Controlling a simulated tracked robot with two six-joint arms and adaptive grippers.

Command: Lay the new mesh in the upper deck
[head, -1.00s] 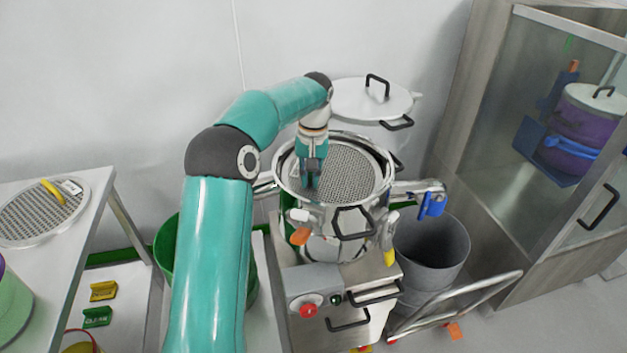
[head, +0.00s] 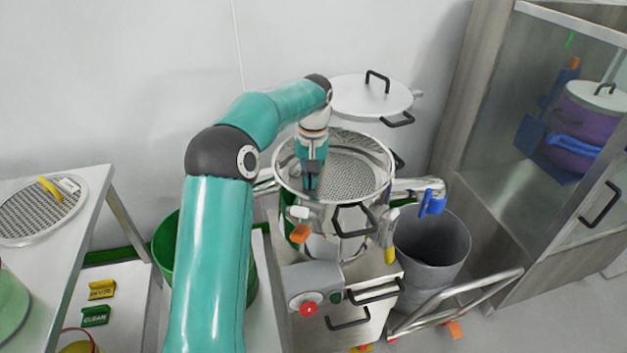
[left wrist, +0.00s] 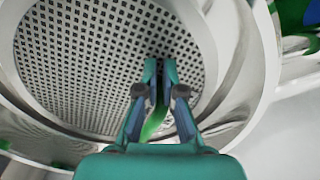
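The new mesh (head: 352,172), a round perforated disc, sits inside the steel ring of the upper deck (head: 330,202), below its rim. In the left wrist view the mesh (left wrist: 85,60) fills the upper left, with the curved deck wall around it. My left gripper (head: 310,184) reaches down inside the ring at its left side. Its fingers (left wrist: 160,72) are close together on a green tab (left wrist: 154,124) at the mesh's edge. Whether the mesh rests fully flat is hard to tell. My right gripper is out of view.
Another mesh (head: 42,218) with a yellow tab lies on the left table. A white lid (head: 350,97) with a black handle is behind the deck. A grey bin (head: 435,250) and a glass-fronted cabinet (head: 490,120) stand to the right. Yellow and green tags lie on the lower shelf at left.

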